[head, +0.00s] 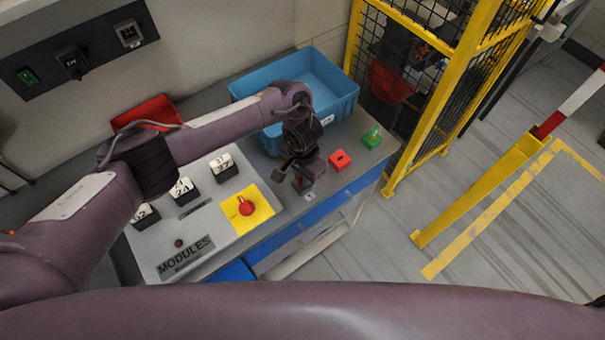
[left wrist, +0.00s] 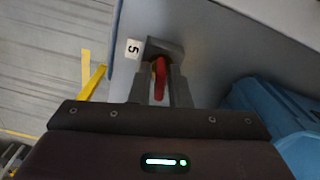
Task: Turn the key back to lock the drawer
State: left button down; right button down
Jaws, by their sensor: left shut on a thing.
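A red key (left wrist: 160,77) stands in a dark grey lock housing (left wrist: 165,47) on the worktop, beside a white label marked 5 (left wrist: 133,49). My left gripper (left wrist: 158,92) is shut on the key, with a finger on each side of it. In the head view my left gripper (head: 304,184) points down at the worktop's front edge, where it hides most of the key and lock. Drawer fronts (head: 318,238) show below the blue front edge; I cannot tell whether one stands slightly out. My right gripper is not in view.
A red block with a slot (head: 340,160) and a green block (head: 372,138) sit right of the gripper. A yellow plate with a red knob (head: 246,207) is left. A blue crate (head: 340,103) stands behind; a yellow fence post (head: 468,75) rises at the right.

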pick_arm(q)
jog(key=shift+n, duration=0.3)
jog(key=c, duration=1.3)
grip_release()
jog(key=shift+r, duration=0.1)
jog(key=shift+r, duration=0.4)
notch_tip(320, 180, up, 5)
jog(key=shift+w+f, duration=0.1)
jog(key=shift+r, duration=1)
jog(key=shift+s, duration=0.2)
